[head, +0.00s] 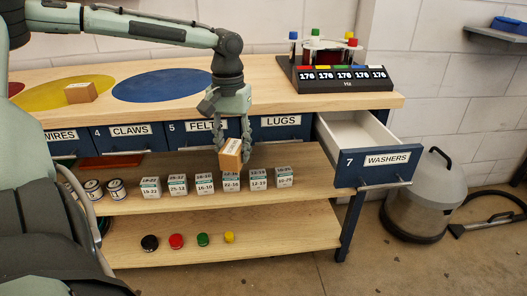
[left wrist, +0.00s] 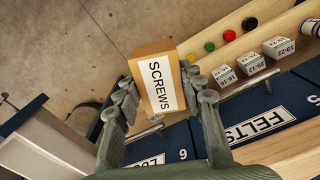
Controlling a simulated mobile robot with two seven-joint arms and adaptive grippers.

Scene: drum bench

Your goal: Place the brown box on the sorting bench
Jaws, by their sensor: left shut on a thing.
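A brown box with a white SCREWS label shows in the left wrist view (left wrist: 149,52) and in the head view (head: 231,158). My left gripper (head: 231,146) is shut on it, a finger on either side. It holds the box tilted in front of the drawer fronts, below the bench top's front edge and above the row of small white boxes. The wooden bench top (head: 262,85) has yellow and blue discs on it. Another small brown box (head: 80,93) sits on the yellow disc (head: 55,96). My right gripper is not in view.
The WASHERS drawer (head: 365,163) stands open at the right. A black display stand (head: 345,82) with coloured-top pieces is on the bench's right end. Small white boxes (head: 205,184) line the upper shelf; coloured caps (head: 176,241) lie on the lower. A grey vacuum (head: 420,195) stands at right.

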